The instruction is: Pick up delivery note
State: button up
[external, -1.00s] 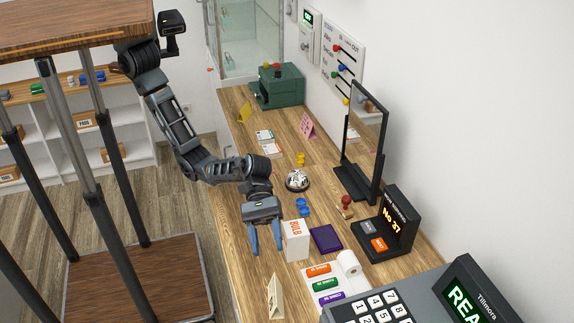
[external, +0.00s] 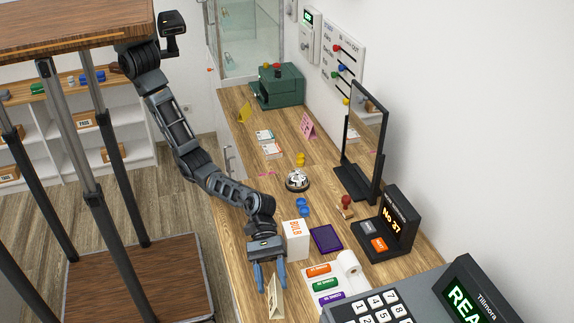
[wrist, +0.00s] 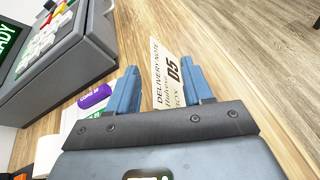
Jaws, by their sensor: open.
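The delivery note (external: 276,300) is a cream folded card with dark print, standing on the wooden counter near its front edge. In the wrist view the delivery note (wrist: 169,62) shows the printed words "DELIVERY NOTE" and "D5" and appears between the two blue fingers. My gripper (external: 270,287) is open and empty, pointing down over the note. In the wrist view my gripper (wrist: 160,75) has its fingers on either side of the note's near part. I cannot tell whether either finger touches it.
A white box (external: 296,241) marked BULB stands close behind my gripper. The grey till (external: 385,306) is at the front right. A purple pad (external: 326,239) lies past the box.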

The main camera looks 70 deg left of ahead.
aim_at(276, 295)
jog(key=shift+x, duration=1.35)
grip_shut()
